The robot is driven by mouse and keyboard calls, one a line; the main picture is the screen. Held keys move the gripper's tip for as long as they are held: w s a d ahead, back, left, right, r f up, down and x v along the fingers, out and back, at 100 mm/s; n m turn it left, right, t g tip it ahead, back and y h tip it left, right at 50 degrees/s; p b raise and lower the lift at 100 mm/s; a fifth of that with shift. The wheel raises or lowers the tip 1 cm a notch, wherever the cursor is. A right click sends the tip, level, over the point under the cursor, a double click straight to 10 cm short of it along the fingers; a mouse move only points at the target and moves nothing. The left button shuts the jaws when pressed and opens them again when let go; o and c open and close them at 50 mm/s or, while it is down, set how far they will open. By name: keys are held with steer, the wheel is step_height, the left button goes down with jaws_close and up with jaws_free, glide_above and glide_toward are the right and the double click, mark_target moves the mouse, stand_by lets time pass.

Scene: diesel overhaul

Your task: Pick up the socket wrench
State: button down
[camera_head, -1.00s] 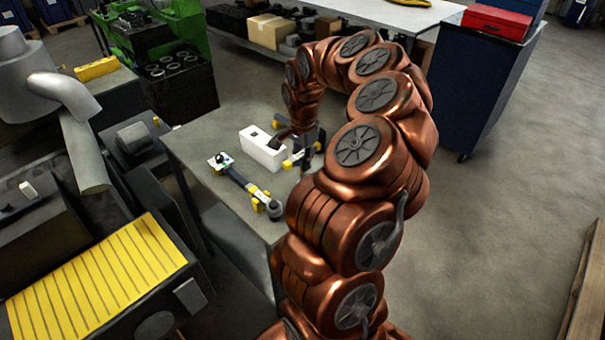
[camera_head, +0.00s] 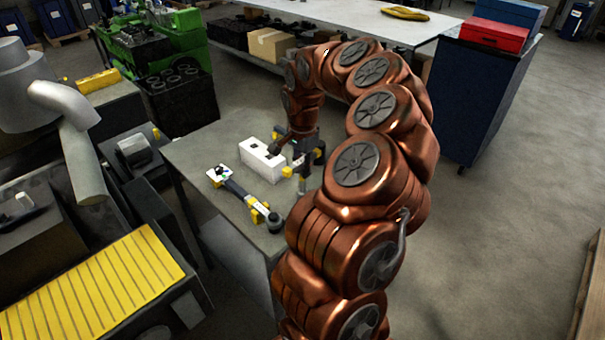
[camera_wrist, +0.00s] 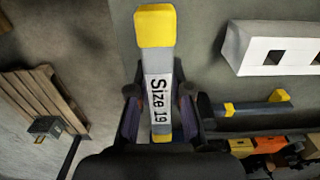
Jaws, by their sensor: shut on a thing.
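The socket wrench (camera_wrist: 157,72), a grey bar with a yellow end and a white label reading "Size 19", runs lengthwise between my fingers in the wrist view. My gripper (camera_wrist: 160,110) is shut on its labelled middle part. In the head view my gripper (camera_head: 300,146) is beside the white block on the grey table (camera_head: 205,150). My arm and the gripper hide much of the held wrench there, and I cannot tell its exact height above the table.
The white block (camera_head: 261,160) has square holes; it also shows in the wrist view (camera_wrist: 290,65). A long dark tool (camera_head: 240,192) lies on yellow supports at the table's front. A blue cabinet (camera_head: 490,100) with a red box (camera_head: 493,34) stands right. Open floor lies right of the table.

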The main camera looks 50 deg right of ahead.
steer(key=shift+r+b, duration=0.35)
steer(key=shift+r, duration=0.3)
steer(key=shift+a+r, duration=0.1)
steer(key=shift+r, duration=0.15)
steer(key=s+a+r+b, duration=0.1)
steer(key=s+a+b, duration=0.5)
steer(key=a, duration=0.7)
steer(key=shift+s+a+r, duration=0.25)
steer(key=shift+s+a, duration=0.15)
steer(key=shift+s, duration=0.45)
steer(key=c, duration=1.6)
jaws_free()
jaws_close()
steer(key=shift+r, duration=0.1)
